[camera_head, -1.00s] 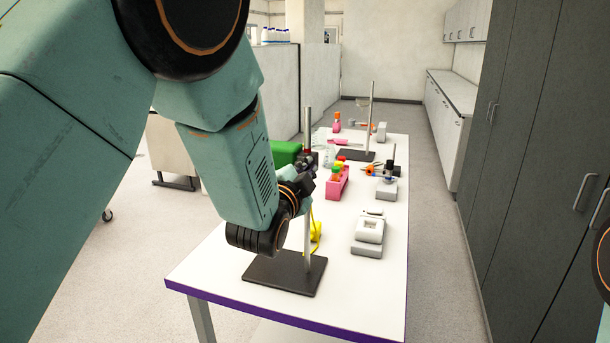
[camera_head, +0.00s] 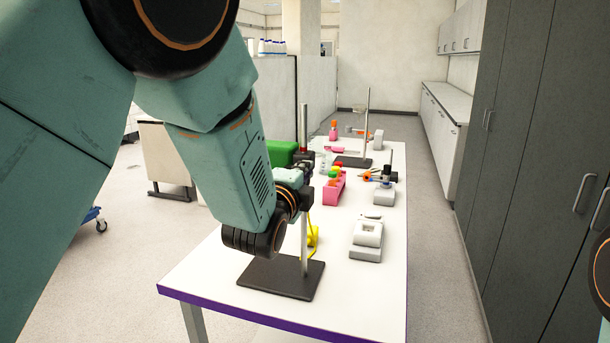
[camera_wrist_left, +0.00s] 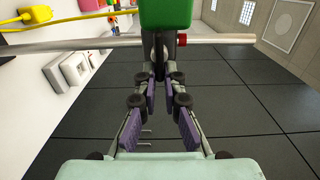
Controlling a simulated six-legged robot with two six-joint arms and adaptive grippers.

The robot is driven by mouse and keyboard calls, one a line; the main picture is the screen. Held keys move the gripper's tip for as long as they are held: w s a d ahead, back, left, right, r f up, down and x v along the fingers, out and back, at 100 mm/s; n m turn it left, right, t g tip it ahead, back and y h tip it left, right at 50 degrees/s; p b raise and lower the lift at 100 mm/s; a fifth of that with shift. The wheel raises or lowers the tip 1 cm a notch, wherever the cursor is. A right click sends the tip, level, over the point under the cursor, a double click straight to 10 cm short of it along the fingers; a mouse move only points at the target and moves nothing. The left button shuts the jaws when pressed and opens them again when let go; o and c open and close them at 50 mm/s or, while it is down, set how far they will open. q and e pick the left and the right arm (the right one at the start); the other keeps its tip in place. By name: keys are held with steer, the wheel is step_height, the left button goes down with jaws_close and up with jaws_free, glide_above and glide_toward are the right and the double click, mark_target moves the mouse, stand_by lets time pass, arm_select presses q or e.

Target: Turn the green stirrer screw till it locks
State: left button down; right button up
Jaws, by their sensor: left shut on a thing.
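The green stirrer (camera_head: 282,152) is mounted on the near stand's upright metal rod (camera_head: 304,240). In the left wrist view its green housing (camera_wrist_left: 165,14) fills the top middle, with a dark part below it by the rod (camera_wrist_left: 95,44). A small red knob (camera_wrist_left: 182,41) is beside it. My left gripper (camera_wrist_left: 165,76) is shut on the dark screw part under the housing; the fingers hide most of the screw. In the head view the left gripper (camera_head: 302,172) is at the stirrer, partly hidden by its own wrist. The right gripper is out of view.
The stand's black base (camera_head: 282,278) is on the white table (camera_head: 340,300) near its front edge. Behind are a pink rack (camera_head: 334,190), a white device (camera_head: 367,236) and a second stand (camera_head: 366,125). Grey cabinets (camera_head: 530,160) line the right; floor is clear between.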

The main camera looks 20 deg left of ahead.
arm_select(q)
steer(key=shift+w+a+r, duration=0.1)
steer(key=shift+r, duration=0.35)
steer(key=c, duration=1.8)
jaws_free()
steer(key=o, duration=0.3)
steer(key=shift+f, duration=0.2)
steer(key=shift+o, duration=0.2)
